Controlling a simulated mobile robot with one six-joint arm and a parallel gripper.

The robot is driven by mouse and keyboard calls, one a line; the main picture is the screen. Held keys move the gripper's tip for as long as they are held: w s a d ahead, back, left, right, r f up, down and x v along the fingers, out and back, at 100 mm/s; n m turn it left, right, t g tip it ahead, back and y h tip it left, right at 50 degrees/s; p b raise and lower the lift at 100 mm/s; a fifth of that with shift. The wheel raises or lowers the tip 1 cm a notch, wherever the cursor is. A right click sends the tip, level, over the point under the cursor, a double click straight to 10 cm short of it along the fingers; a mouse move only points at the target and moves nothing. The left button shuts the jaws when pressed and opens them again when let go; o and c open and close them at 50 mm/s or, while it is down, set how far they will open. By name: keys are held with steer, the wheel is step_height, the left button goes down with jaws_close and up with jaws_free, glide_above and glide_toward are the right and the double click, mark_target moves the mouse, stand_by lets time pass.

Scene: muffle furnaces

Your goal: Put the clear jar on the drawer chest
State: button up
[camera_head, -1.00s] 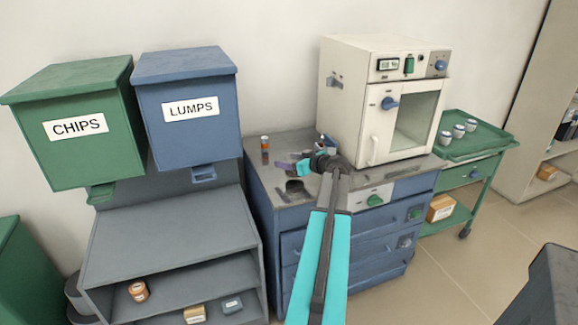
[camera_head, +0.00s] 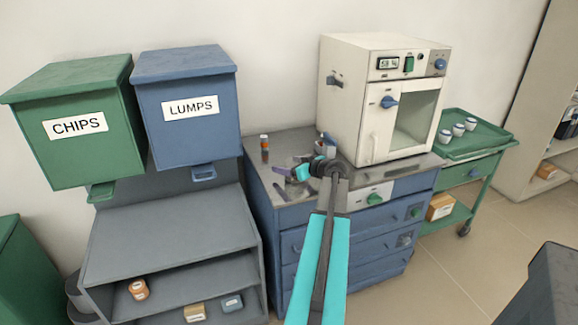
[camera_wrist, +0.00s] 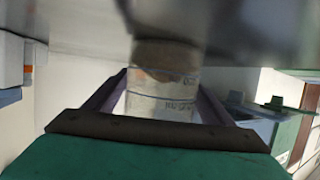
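The clear jar (camera_wrist: 160,95) shows in the wrist view between the two purple fingers of my gripper (camera_wrist: 162,103). It has blue lines and small print on its side and a brownish end against a blurred grey surface. The fingers appear to press on both sides of it. In the head view my gripper (camera_head: 292,171) is low over the left part of the grey top of the blue drawer chest (camera_head: 262,183). The jar is too small and covered there to make out clearly, and I cannot tell whether it touches the top.
A white furnace (camera_head: 345,110) fills the right of the top. A small bluish item (camera_head: 325,143) lies near the furnace. A green cart (camera_head: 480,152) with several white cups stands at right.

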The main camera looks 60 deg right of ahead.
steer(key=shift+r, duration=0.15)
steer(key=b+v, duration=0.1)
steer(key=v, duration=1.1)
steer(key=shift+b, duration=0.3)
stand_by(0.6)
